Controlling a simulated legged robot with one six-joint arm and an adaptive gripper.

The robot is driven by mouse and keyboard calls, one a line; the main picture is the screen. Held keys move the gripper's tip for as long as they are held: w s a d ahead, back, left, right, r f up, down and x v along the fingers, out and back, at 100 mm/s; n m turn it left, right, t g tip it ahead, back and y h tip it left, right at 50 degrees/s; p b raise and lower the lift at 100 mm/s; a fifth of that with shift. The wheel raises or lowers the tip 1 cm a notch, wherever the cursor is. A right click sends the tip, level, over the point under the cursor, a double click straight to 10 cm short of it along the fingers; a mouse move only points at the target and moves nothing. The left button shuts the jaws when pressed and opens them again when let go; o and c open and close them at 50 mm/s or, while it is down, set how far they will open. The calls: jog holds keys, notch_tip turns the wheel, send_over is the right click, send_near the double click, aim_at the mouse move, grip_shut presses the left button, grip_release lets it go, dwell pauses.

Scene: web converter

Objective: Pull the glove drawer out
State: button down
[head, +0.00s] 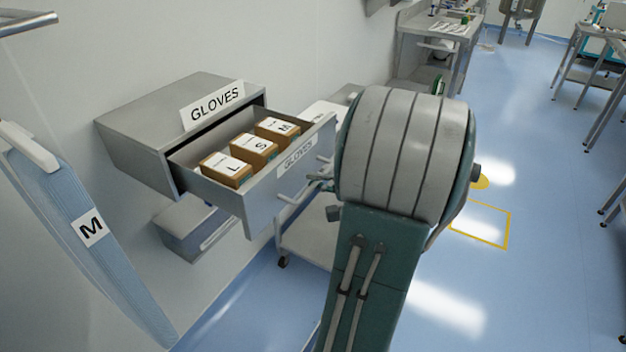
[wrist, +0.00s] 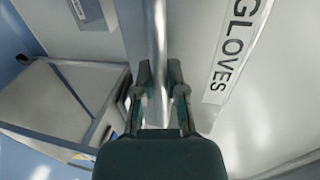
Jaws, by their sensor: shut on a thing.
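The glove drawer (head: 218,188) is pulled out of its grey wall-mounted cabinet (head: 150,122), with a gap behind its front. It holds boxes marked L (head: 227,169), S (head: 254,149) and M (head: 278,131). Its front carries a GLOVES label (head: 297,157), also seen in the wrist view (wrist: 228,52). My gripper (wrist: 160,92) is shut on the drawer's bar handle (wrist: 157,40) in the wrist view.
A white-and-grey cart (head: 310,238) stands below and behind the drawer. A blue garment marked M (head: 75,215) hangs at the left. A smaller grey box (head: 190,228) is on the wall below the cabinet. Blue floor (head: 530,290) is open at the right.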

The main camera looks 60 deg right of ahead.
jog(key=shift+f, duration=0.1)
jog(key=c, duration=0.9)
grip_release()
jog(key=shift+o, duration=1.1)
jog(key=shift+d, duration=0.2)
jog(key=v, duration=1.2)
jog(key=shift+d+f, duration=0.1)
